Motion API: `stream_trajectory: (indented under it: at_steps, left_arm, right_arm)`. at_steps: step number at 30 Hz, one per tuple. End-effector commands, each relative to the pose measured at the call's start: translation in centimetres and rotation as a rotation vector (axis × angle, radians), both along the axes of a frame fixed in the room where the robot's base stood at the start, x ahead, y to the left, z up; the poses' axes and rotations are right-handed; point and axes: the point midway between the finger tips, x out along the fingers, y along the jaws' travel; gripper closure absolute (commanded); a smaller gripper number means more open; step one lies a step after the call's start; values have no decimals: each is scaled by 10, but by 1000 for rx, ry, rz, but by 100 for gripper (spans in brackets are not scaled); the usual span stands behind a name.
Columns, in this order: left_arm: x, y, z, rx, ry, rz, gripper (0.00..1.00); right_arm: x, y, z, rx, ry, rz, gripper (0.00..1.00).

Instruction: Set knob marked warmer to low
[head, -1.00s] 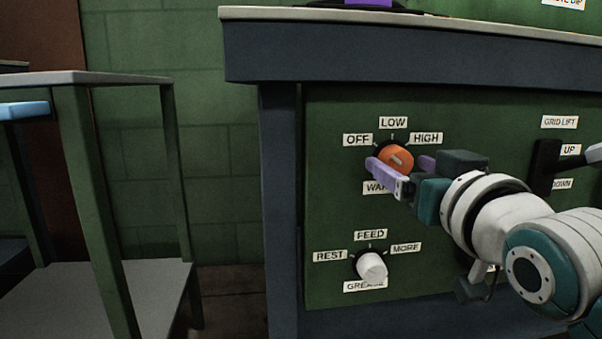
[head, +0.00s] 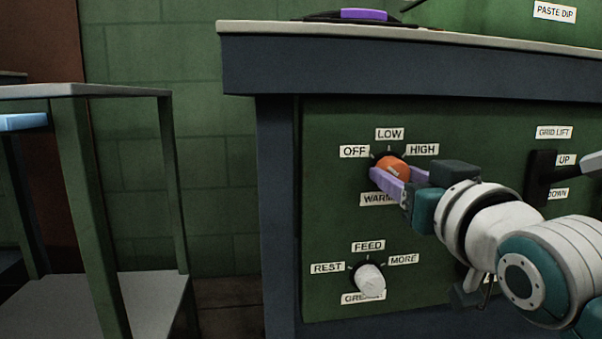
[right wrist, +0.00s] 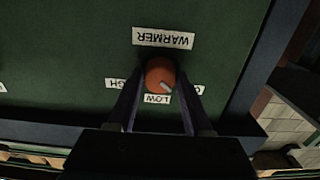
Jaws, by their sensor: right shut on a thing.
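The orange warmer knob (head: 395,165) sits on the green panel, above the partly covered WARMER label (head: 376,198) and among the OFF (head: 354,151), LOW (head: 389,134) and HIGH (head: 422,149) labels. My right gripper (head: 401,176) has its purple fingers shut on either side of the knob. The right wrist view shows the knob (right wrist: 160,74) between the fingers, upside down. Its pale mark there lies between LOW (right wrist: 157,98) and the partly hidden OFF label, nearer LOW. My left gripper is not in view.
A white knob (head: 369,279) marked REST, FEED and MORE is below. A black grid lift lever (head: 542,175) is at right, close to my right arm. The counter edge (head: 400,38) overhangs the panel. A green-legged table (head: 85,90) stands at left.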

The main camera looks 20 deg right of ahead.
Motion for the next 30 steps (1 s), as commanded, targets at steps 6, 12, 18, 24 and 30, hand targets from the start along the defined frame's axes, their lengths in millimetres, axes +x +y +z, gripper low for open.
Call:
stream_trajectory:
  at_steps: [6,12,18,24,30]
  left_arm:
    - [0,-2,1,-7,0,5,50]
    - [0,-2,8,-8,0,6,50]
    - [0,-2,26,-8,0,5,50]
    - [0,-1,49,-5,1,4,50]
    - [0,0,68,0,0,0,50]
  right_arm:
    - [0,0,0,2,0,0,100]
    - [0,0,2,42,-8,0,100]
    - [0,0,4,149,-32,-1,100]
    - [0,0,5,313,-71,-2,100]
    - [0,0,5,486,-113,-2,100]
